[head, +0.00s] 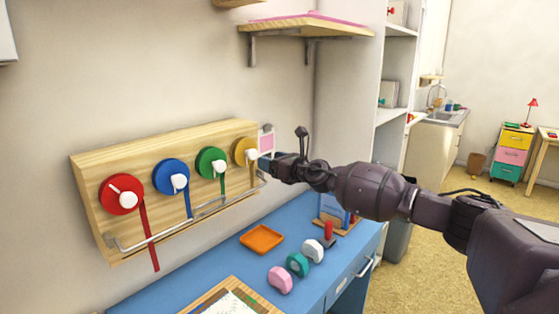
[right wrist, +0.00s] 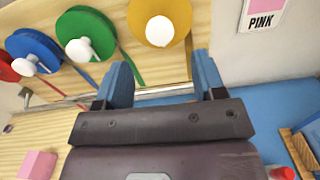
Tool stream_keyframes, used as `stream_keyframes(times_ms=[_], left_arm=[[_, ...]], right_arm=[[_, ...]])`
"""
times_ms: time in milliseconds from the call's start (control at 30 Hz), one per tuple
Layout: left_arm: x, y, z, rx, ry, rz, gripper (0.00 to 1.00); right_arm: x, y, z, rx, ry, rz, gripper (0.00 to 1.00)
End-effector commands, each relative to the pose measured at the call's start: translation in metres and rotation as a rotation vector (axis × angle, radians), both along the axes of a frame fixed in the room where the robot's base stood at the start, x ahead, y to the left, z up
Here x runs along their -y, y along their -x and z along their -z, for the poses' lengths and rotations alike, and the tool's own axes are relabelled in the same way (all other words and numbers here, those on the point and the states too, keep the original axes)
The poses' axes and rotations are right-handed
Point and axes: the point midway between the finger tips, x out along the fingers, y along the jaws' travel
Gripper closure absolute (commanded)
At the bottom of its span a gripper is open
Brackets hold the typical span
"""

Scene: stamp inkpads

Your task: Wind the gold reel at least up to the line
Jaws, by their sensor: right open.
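The gold reel (head: 240,146) is the rightmost of the reels on the wooden wall board (head: 142,150). It has a white knob (head: 251,155), and a gold strap (head: 252,178) hangs below it. In the right wrist view the gold reel (right wrist: 183,14) is at the top centre, with its white knob (right wrist: 160,31) facing me. My right gripper (head: 264,162) is just in front of the gold reel, beside its knob. Its two blue fingers (right wrist: 163,68) are spread, with nothing between them and the knob beyond them. I cannot make out a line on the gold strap. My left gripper is out of view.
Red (head: 115,184), blue (head: 165,172) and green (head: 206,158) reels sit left of the gold one. A metal rail (head: 160,236) runs along the board's front. Below, the blue desk (head: 205,281) holds an orange tray (head: 261,239) and several stamps. A pink card (head: 266,141) is on the wall.

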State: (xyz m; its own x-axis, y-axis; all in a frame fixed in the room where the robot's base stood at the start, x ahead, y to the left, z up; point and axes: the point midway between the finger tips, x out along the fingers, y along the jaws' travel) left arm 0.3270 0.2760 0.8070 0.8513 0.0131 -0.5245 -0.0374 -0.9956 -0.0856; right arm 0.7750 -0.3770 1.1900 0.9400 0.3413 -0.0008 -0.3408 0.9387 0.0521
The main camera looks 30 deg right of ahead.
Motion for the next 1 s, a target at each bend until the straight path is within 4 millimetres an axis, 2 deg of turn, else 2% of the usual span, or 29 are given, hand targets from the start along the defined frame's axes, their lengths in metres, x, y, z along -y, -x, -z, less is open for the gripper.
stream_keyframes(times_ms=[100,300,833,1000], left_arm=[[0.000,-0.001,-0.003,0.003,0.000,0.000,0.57],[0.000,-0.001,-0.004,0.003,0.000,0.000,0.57],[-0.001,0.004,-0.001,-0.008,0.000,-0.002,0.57],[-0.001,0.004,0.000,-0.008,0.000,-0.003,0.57]], right_arm=[[0.006,0.014,0.000,0.000,0.000,0.000,0.37],[0.009,0.024,0.000,0.000,0.000,0.000,0.37],[0.009,0.025,0.000,0.001,-0.001,0.000,0.37],[0.010,0.024,-0.001,-0.016,-0.072,0.009,0.37]])
